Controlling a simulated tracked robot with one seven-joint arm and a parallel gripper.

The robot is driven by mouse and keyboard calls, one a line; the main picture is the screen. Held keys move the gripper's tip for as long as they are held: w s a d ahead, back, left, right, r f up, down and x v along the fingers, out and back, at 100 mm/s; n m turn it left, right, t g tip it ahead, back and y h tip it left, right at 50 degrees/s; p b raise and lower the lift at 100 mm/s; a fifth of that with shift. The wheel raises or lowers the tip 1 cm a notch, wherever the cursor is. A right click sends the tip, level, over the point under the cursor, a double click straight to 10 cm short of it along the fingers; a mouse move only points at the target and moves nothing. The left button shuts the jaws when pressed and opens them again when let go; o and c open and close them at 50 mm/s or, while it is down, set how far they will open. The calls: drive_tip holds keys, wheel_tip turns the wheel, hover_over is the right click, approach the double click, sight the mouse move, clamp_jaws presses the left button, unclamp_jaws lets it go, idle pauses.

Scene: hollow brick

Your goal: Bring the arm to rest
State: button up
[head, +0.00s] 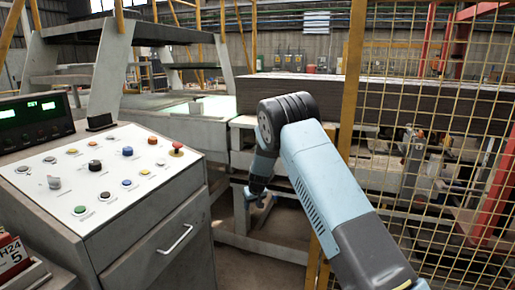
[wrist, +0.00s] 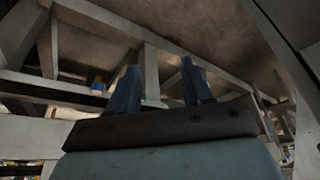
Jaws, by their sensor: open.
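My arm (head: 325,175) reaches forward from the lower right in the head view, its black elbow joint raised. The far part of the arm drops behind the elbow, and my gripper (head: 257,200) hangs low beside a grey metal frame. In the wrist view my gripper (wrist: 160,75) shows two blue fingers spread apart. Nothing sits between them. I cannot tell whether the fingers touch the frame.
A control console (head: 110,185) with coloured buttons stands at left. A yellow mesh fence (head: 430,110) stands close on the right, with its post (head: 350,75) beside the arm. Grey frame beams (wrist: 110,25) surround the gripper. Some floor (head: 285,225) is bare below it.

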drive_tip(key=s+d+r+m, duration=0.1)
drive_tip(key=s+d+r, duration=0.5)
drive_tip(key=r, duration=0.5)
drive_tip(key=s+d+r+m, duration=0.1)
drive_tip(key=s+d+r, duration=0.3)
drive_tip(key=s+r, duration=0.45)
drive_tip(key=s+d+r, duration=0.5)
drive_tip(key=r, duration=0.7)
drive_tip(key=s+d+r+m+t, duration=0.1)
drive_tip(key=s+d+r, duration=0.25)
drive_tip(key=s, duration=0.55)
drive_tip(key=s+d+r, duration=0.3)
drive_tip(key=s+r, duration=0.1)
drive_tip(key=s, duration=0.5)
drive_tip(key=s+d+m+h, duration=0.1)
drive_tip(key=s+d, duration=0.1)
drive_tip(key=s, duration=0.7)
drive_tip(key=s+d+f, duration=0.1)
drive_tip(key=s+d, duration=0.1)
drive_tip(key=s, duration=0.6)
drive_tip(key=shift+s+d+f+m+t+h, duration=0.25)
drive_tip(key=shift+s+m+t+h, duration=0.05)
drive_tip(key=shift+s+m+h, duration=0.1)
drive_tip(key=shift+w, duration=0.1)
drive_tip(key=shift+c, duration=0.7)
drive_tip(key=shift+d, duration=0.1)
